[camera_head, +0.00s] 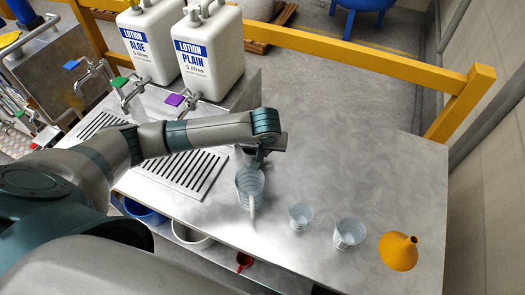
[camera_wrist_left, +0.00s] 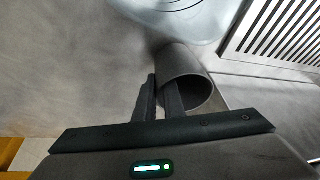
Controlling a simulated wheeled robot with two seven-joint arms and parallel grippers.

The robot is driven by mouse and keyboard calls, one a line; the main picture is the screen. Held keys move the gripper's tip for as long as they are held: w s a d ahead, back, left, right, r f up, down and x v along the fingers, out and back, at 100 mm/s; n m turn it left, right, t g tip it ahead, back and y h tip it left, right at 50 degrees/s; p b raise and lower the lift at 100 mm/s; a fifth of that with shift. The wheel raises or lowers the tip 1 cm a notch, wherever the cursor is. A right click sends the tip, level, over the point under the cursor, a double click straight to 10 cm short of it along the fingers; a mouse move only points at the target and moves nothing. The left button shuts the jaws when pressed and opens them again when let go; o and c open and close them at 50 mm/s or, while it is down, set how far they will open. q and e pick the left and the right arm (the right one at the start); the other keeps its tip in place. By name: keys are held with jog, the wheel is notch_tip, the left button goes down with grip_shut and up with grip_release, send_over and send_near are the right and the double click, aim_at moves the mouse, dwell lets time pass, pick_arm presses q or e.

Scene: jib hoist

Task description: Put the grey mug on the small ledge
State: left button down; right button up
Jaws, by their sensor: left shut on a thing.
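The grey mug (camera_wrist_left: 190,80) is in my left gripper (camera_wrist_left: 160,95). In the left wrist view its open mouth faces the camera, and one finger appears inside the rim with the other outside. In the head view my left gripper (camera_head: 258,150) is over the steel counter, just behind a clear jug, and mostly hides the mug (camera_head: 246,156). I cannot tell whether the mug touches the counter. I cannot pick out the small ledge with certainty. My right gripper is not in view.
The clear jug (camera_head: 250,186), two clear cups (camera_head: 300,216) (camera_head: 349,233) and an orange funnel (camera_head: 399,251) stand on the counter (camera_head: 350,140). A slotted drip tray (camera_head: 190,175) and lotion containers (camera_head: 210,55) are left. The counter's back right is clear.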

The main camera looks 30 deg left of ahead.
pick_arm(q)
jog(key=shift+f, duration=0.5)
jog(key=c, duration=1.8)
grip_release()
jog(key=shift+c, duration=0.2)
jog(key=shift+r, duration=0.1)
jog(key=shift+s+d+r, duration=0.15)
jog(key=shift+s+r, duration=0.05)
jog(key=shift+r, duration=0.4)
jog(key=b+v, duration=0.1)
jog(key=v, duration=0.9)
jog(key=shift+r+b, duration=0.35)
jog(key=shift+b, duration=0.05)
jog(key=shift+s, duration=0.1)
